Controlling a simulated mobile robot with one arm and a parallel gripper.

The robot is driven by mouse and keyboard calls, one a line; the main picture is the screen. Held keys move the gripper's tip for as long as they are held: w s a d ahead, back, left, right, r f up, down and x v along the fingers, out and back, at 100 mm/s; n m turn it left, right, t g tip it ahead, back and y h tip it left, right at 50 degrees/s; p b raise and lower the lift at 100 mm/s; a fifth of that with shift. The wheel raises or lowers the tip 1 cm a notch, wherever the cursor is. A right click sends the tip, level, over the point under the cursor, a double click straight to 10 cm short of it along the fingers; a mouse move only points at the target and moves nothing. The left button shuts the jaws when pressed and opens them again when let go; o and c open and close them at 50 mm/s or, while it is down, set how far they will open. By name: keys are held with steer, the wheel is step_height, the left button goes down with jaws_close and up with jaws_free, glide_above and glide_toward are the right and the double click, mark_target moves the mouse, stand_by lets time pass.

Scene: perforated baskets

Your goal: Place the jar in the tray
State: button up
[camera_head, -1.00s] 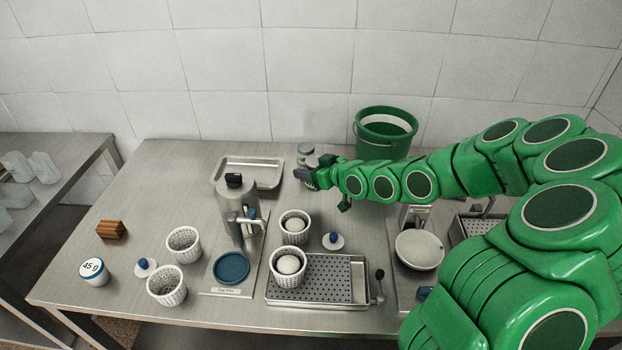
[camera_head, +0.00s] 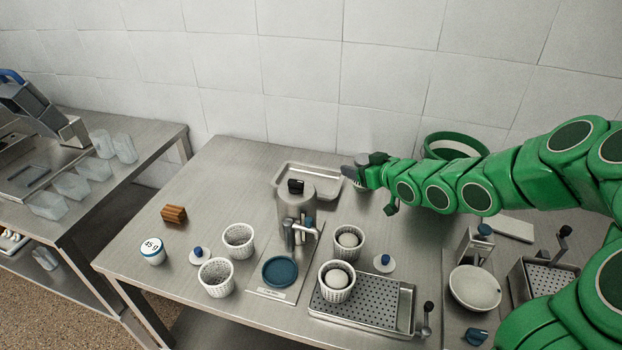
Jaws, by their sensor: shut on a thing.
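The metal tray (camera_head: 280,166) is a shallow, empty rectangle at the back of the table, behind the metal press. My gripper (camera_head: 361,169) is just to the right of the tray, at the end of my green arm. It is shut on a small greyish jar (camera_head: 348,171), which is mostly hidden by the fingers. The jar is close to the tray's right end. I cannot tell whether it touches the table.
The metal press (camera_head: 296,205) stands in front of the tray. Perforated baskets (camera_head: 238,240), some holding white balls, and a perforated drip tray (camera_head: 405,322) are nearer the front. A green bucket (camera_head: 455,139) stands behind my arm. The table's left back is clear.

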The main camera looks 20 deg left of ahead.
steer(key=s+a+r, duration=0.1)
steer(key=s+a, duration=0.1)
steer(key=a, duration=0.3)
steer(key=n+g, duration=0.1)
glide_above(323, 185)
steer(key=shift+y, duration=0.4)
steer(key=shift+f, duration=4.6)
steer(key=shift+w+f, duration=0.1)
steer(key=shift+f, duration=1.55)
steer(key=shift+f, duration=0.1)
